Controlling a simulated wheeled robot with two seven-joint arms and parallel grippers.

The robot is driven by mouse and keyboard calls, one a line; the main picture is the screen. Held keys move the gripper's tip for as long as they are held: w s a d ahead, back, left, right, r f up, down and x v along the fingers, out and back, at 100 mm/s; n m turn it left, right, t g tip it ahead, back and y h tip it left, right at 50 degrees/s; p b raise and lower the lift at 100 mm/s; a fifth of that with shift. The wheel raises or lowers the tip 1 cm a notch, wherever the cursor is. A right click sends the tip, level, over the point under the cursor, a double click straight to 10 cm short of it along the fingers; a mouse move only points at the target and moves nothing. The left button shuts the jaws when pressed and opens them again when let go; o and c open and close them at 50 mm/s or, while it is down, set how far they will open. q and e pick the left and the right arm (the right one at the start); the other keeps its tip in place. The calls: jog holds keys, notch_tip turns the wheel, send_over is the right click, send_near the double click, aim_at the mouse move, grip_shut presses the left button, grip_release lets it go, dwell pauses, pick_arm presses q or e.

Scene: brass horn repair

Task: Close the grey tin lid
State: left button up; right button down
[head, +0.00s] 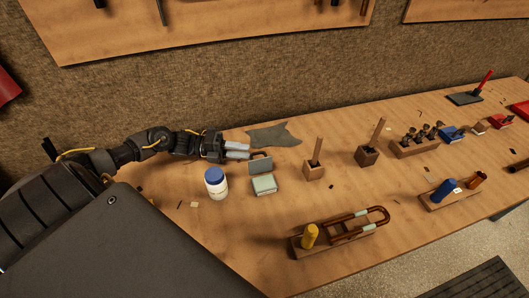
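The grey tin (264,184) stands on the wooden bench left of the middle, with a pale inside or top facing up. Its grey lid (260,166) is raised at the back edge and stands nearly upright. My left gripper (245,150) reaches in from the left, just behind and to the left of the lid's upper edge. Its pale fingers lie close together, and I cannot tell whether there is a gap between them or whether they touch the lid. My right gripper is not in view.
A white jar with a blue cap (216,183) stands close left of the tin. A grey cloth (274,134) lies behind it. Wooden blocks with upright handles (314,171) (368,154) stand to the right. A wooden stand with a yellow piece (310,237) and copper tube (360,228) is in front.

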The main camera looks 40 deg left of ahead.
aim_at(260, 152)
pick_arm(q)
jog(key=p+x, duration=0.1)
jog(key=x, duration=0.5)
jog(key=shift+d+r+p, duration=0.1)
jog(key=shift+r+p, duration=0.05)
jog(key=shift+p, duration=0.15)
jog(key=shift+w+d, duration=0.4)
jog(key=shift+d, duration=0.2)
grip_shut()
